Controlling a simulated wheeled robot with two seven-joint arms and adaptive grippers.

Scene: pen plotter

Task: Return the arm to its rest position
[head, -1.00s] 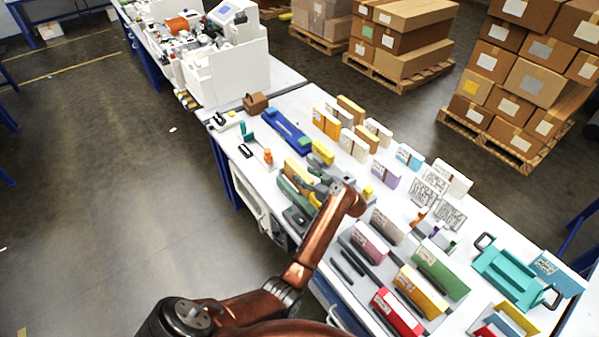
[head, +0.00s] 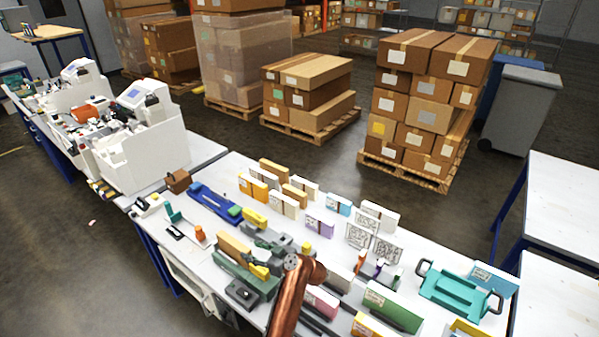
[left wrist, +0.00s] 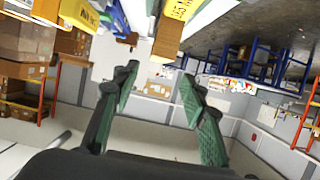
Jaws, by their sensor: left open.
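My left gripper (left wrist: 158,82) shows in the left wrist view with its two green-padded fingers spread wide. Nothing is between them. My right gripper is in neither view.
The white bench (head: 420,245) carries rows of coloured boxes and a teal tray (head: 460,292) with dark handles. White machines (head: 140,145) stand at the far left end. Pallets of cartons (head: 425,110) stand behind. Floor is open left of the bench.

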